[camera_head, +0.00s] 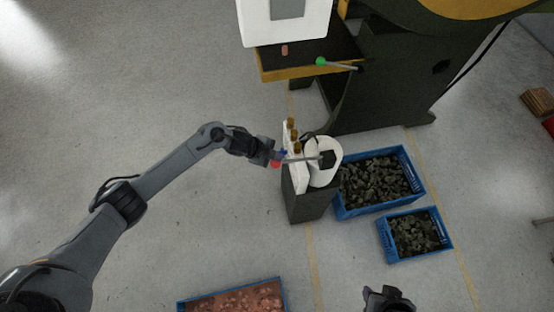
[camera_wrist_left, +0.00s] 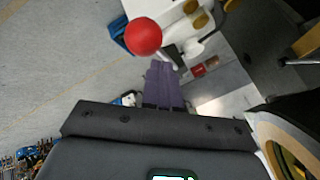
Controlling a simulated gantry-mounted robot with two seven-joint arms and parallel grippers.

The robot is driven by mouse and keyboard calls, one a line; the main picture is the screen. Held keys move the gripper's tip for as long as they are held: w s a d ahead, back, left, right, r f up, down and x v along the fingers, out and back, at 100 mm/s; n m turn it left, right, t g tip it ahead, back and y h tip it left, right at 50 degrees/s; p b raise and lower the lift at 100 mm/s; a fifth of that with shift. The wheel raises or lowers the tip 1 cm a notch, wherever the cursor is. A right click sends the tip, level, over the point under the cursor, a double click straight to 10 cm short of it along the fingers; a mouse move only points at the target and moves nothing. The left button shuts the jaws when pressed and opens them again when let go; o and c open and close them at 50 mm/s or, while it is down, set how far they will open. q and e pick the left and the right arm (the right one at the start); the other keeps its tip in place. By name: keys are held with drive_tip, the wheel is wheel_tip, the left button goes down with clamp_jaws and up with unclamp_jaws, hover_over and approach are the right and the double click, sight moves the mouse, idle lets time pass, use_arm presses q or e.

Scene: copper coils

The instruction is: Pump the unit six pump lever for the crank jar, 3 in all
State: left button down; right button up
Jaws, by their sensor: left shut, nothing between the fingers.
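A lever with a red knob (camera_head: 276,163) sticks out to the left from a white unit (camera_head: 325,176) on a dark pedestal (camera_head: 305,205). The knob is also large in the left wrist view (camera_wrist_left: 143,37), just beyond the fingertips. My left gripper (camera_head: 275,155) is shut and empty, close beside the knob; whether it touches cannot be told. Its shut fingers show in the left wrist view (camera_wrist_left: 162,72). Several small amber jars (camera_head: 294,135) stand on the white unit; which is the crank jar cannot be told. My right gripper (camera_head: 388,300) is at the bottom edge, its fingers unclear.
Two blue crates of dark lumps (camera_head: 337,208) (camera_head: 388,248) stand right of the pedestal. A blue-rimmed crate of copper-coloured pieces (camera_head: 180,306) is at the bottom. A large dark machine (camera_head: 385,85) with a green-knobbed lever (camera_head: 320,62) stands behind. Floor at left is clear.

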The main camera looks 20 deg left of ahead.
sight(273, 162)
use_arm(q)
drive_tip(key=shift+f, duration=0.35)
idle(0.4)
drive_tip(key=shift+s+a+f+b, duration=0.1)
drive_tip(key=shift+f+b, duration=0.4)
drive_tip(key=shift+b, duration=0.05)
drive_tip(key=shift+f+b, duration=0.35)
drive_tip(key=shift+f, duration=0.1)
idle(0.5)
drive_tip(key=shift+s+a+f+b, duration=0.1)
drive_tip(key=shift+f+b, duration=0.35)
drive_tip(key=shift+f, duration=0.2)
idle(0.4)
drive_tip(key=shift+f, duration=0.3)
drive_tip(key=shift+a+f+b, duration=0.15)
drive_tip(key=shift+f+b, duration=0.35)
drive_tip(key=shift+b, duration=0.05)
idle(0.5)
drive_tip(key=shift+s+f+b, duration=0.1)
drive_tip(key=shift+f+b, duration=0.25)
drive_tip(key=shift+f, duration=0.2)
idle(0.5)
drive_tip(key=shift+a+r, duration=0.1)
idle(0.5)
